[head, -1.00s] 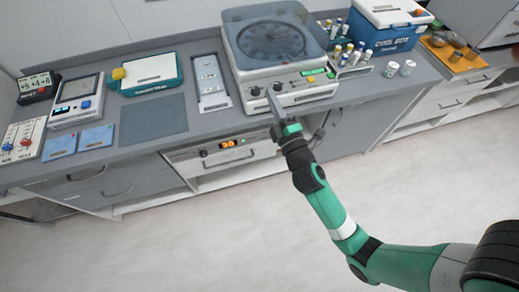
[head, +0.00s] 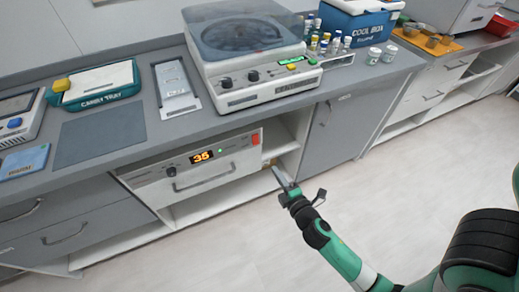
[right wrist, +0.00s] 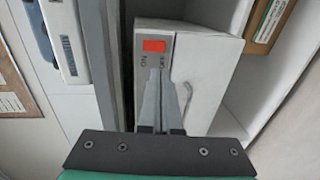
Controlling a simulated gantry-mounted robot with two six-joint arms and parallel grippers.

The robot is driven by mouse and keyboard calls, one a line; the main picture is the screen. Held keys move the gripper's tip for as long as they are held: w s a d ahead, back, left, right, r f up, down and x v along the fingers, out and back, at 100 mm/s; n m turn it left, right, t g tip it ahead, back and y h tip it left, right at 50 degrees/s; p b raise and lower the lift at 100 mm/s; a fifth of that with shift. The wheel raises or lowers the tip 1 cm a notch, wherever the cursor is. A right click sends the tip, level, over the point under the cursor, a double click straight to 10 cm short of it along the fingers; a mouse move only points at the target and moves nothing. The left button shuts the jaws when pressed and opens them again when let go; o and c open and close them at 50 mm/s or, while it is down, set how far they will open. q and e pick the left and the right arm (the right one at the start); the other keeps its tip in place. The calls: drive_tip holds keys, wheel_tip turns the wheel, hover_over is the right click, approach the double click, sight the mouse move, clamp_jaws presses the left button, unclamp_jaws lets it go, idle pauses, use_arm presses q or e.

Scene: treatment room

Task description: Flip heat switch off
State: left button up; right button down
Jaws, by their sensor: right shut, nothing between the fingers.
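The heat switch is a small red rocker (head: 255,138) at the right end of the white heater drawer's front (head: 205,165), below the counter. The drawer has an orange display reading 35, a small green light, a dark knob and a handle. In the right wrist view the red switch (right wrist: 154,46) shows just beyond the fingertips, with ON and OFF lettering beside it. My right gripper (head: 279,174) is shut and empty, below and right of the switch in the head view, apparently not touching it. It also shows in the right wrist view (right wrist: 158,78). My left gripper is out of view.
A centrifuge-like machine (head: 255,87) stands on the counter above. A cool box (head: 360,22), small bottles and white cups (head: 374,55) are to its right. An open shelf (head: 290,140) lies right of the drawer. The floor in front is clear.

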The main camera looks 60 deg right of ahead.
sight(256, 143)
drive_tip(key=shift+w+d, duration=0.1)
drive_tip(key=b+x, duration=0.2)
drive_tip(key=x, duration=1.2)
drive_tip(key=shift+f, duration=0.15)
